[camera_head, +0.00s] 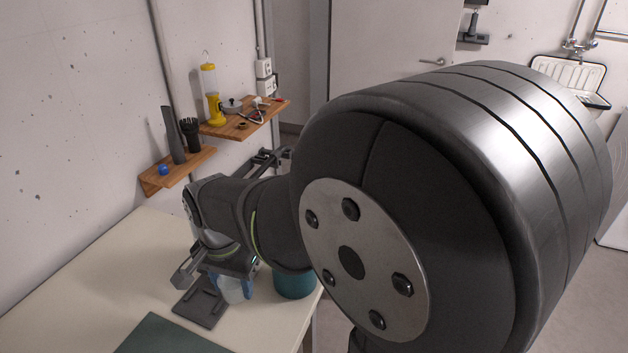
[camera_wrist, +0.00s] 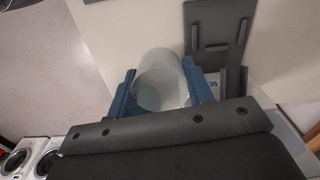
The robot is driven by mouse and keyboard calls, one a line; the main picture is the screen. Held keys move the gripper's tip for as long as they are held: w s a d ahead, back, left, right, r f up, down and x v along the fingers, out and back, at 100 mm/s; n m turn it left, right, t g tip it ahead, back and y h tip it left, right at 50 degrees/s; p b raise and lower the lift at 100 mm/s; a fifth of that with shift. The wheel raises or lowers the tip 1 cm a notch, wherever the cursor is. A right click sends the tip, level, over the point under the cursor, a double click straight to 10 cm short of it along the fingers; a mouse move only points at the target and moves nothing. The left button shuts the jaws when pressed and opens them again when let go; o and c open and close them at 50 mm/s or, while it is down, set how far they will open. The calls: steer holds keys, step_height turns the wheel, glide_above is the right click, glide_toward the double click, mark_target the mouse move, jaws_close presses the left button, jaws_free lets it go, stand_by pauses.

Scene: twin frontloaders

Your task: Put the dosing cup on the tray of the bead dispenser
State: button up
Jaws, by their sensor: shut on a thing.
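My gripper (camera_wrist: 160,88) is shut on a pale, translucent dosing cup (camera_wrist: 162,92), with one blue finger on each side of it. In the head view the gripper is low over the table, and the cup (camera_head: 234,289) shows bluish and partly covered. A grey plate with raised bars (camera_wrist: 222,28) lies beside the cup; in the head view it is the dark plate (camera_head: 200,308) on the table. I cannot tell whether it is the bead dispenser's tray. The dispenser itself is not clearly identifiable. Whether the cup touches anything below is hidden.
A teal round container (camera_head: 295,284) stands near the table's right edge, partly behind my arm. A dark green mat (camera_head: 168,337) lies in front on the table (camera_head: 70,290). Wall shelves (camera_head: 178,171) hold several items. White front-loading machines (camera_wrist: 22,155) stand below.

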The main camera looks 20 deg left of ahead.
step_height(320, 180, up, 2)
steer(key=m, duration=0.1)
glide_above(202, 304)
step_height(202, 304, down, 10)
steer(key=shift+r, duration=0.25)
steer(key=shift+f, duration=0.15)
steer(key=o, duration=0.9)
steer(key=shift+o, duration=0.2)
step_height(202, 304, up, 12)
steer(key=shift+r, duration=0.2)
